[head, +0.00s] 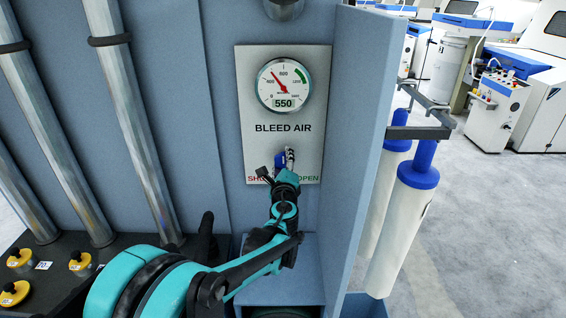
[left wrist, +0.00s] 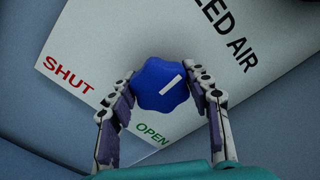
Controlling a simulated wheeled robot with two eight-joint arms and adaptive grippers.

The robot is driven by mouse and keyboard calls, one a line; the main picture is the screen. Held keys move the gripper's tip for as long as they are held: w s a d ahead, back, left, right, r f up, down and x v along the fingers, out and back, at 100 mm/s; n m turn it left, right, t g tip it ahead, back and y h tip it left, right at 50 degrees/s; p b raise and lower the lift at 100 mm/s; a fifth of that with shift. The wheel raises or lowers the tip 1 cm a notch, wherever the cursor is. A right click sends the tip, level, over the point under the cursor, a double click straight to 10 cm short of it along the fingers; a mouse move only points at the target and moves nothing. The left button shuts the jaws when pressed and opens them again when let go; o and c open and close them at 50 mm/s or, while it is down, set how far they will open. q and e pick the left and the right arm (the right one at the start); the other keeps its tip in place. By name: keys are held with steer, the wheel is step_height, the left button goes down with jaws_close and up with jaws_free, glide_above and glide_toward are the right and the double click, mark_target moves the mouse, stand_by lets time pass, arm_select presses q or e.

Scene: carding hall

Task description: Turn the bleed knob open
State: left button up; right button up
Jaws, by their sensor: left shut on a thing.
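The blue lobed bleed knob (left wrist: 158,88) is on the white BLEED AIR panel (head: 244,130). In the left wrist view its white mark points to the upper right, towards the BLEED AIR lettering, between the sides of SHUT (left wrist: 68,77) and OPEN (left wrist: 152,135). My left gripper (left wrist: 163,85) is shut on the knob, with one finger on each side. In the head view the left gripper (head: 286,160) and wrist hide most of the knob and part of the lower lettering. My right gripper is not in view.
The round gauge (head: 283,86) above the knob reads 550, its red needle at the upper left, below the green band. A blue side wall (head: 353,150) stands close at the right, with white-and-blue cylinders (head: 402,220) beyond. Pipes (head: 130,110) and yellow buttons (head: 80,261) are at left.

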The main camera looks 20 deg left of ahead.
arm_select(q)
steer(key=m, duration=1.2)
steer(key=shift+b, duration=0.35)
steer(key=shift+m, duration=0.3)
steer(key=o, duration=1.2)
steer(key=shift+c, duration=0.2)
steer(key=v, duration=1.2)
